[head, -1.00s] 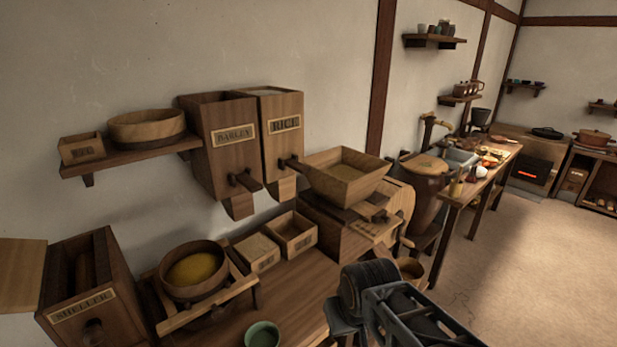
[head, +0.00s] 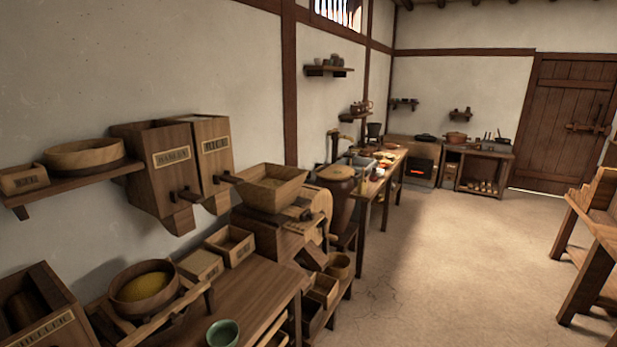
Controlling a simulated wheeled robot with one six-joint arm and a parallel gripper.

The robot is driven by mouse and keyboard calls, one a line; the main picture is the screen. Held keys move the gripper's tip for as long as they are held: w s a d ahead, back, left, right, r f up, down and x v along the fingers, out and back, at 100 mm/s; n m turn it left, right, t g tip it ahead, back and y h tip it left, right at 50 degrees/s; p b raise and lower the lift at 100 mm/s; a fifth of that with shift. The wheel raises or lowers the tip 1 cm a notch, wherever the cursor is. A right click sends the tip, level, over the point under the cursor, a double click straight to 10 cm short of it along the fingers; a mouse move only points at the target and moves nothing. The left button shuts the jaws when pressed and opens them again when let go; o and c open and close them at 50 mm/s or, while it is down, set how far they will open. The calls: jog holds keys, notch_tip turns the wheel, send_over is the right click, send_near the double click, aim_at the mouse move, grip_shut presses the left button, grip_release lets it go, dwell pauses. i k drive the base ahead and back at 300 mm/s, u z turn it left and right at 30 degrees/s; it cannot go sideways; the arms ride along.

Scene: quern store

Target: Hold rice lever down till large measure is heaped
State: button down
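The rice hopper (head: 214,165), a wooden box labelled RICE, hangs on the wall at the left of centre. Its dark lever (head: 231,178) sticks out at the front, above a spout (head: 217,204). I cannot tell whether the lever is raised or down, and no grain stream shows. On the bench below stand a box filled level with pale stuff (head: 200,266) and an open box (head: 231,244) that looks empty. I cannot tell which container is the large measure. My gripper is not in view.
The barley hopper (head: 160,170) adjoins the rice hopper. A wide wooden tray-hopper (head: 271,187) stands close to its right. A green bowl (head: 223,334) and a round sieve with yellow grain (head: 145,287) are in front. Open floor (head: 440,270) lies right.

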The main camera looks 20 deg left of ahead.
aim_at(226, 179)
jog(key=z, duration=0.1)
jog(key=k, duration=0.15)
jog(key=z, duration=0.05)
jog(key=i, duration=1.25)
jog(key=u, duration=0.75)
jog(key=i, duration=0.95)
jog(key=u, duration=1.4)
jog(key=i, duration=0.6)
jog(key=u, duration=0.6)
